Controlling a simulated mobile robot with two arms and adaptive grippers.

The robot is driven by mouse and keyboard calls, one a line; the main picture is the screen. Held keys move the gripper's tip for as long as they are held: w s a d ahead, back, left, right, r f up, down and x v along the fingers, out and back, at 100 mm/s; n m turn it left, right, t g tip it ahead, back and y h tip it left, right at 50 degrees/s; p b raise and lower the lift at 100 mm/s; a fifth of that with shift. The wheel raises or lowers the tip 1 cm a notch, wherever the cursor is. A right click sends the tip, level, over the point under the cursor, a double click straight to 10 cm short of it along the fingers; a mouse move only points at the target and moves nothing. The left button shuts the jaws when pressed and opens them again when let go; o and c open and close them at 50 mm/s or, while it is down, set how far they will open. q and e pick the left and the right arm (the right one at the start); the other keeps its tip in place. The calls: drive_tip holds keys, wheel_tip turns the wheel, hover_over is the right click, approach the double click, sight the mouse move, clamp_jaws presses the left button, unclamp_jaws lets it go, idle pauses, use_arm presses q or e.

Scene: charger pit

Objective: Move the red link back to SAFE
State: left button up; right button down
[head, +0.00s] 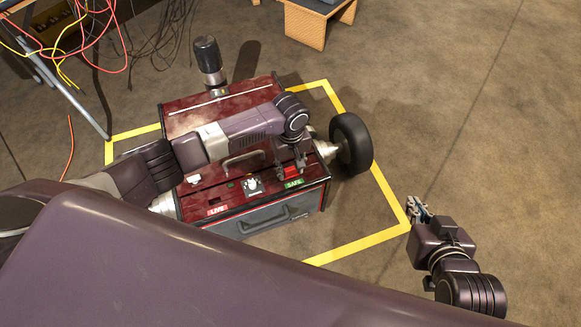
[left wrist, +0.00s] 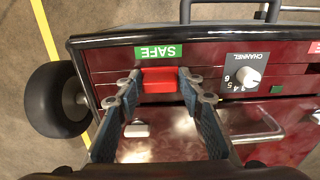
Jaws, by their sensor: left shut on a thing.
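The red link (head: 290,171) sits on the dark red charger box (head: 195,120), right beside the green SAFE label (head: 293,183). In the left wrist view the red link (left wrist: 158,80) lies directly below the upside-down SAFE label (left wrist: 158,52). My left gripper (head: 289,165) is shut on the link, with a fingertip at each end (left wrist: 158,85). Whether the link is fully seated cannot be told. The red LIVE label (head: 217,209) is at the left of the same panel. My right gripper (head: 419,210) is off to the right, away from the box; its finger opening is unclear.
A channel knob (head: 253,185) and a carry handle (head: 243,160) are near the link. A black wheel (head: 351,143) is at the box's right. Yellow floor tape (head: 360,242) surrounds the box. Loose cables (head: 75,40) hang at upper left. The floor at right is clear.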

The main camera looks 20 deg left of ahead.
use_arm(q)
drive_tip(key=o, duration=1.2)
drive_tip(key=shift+o, duration=0.2)
wheel_tip(320, 180, up, 12)
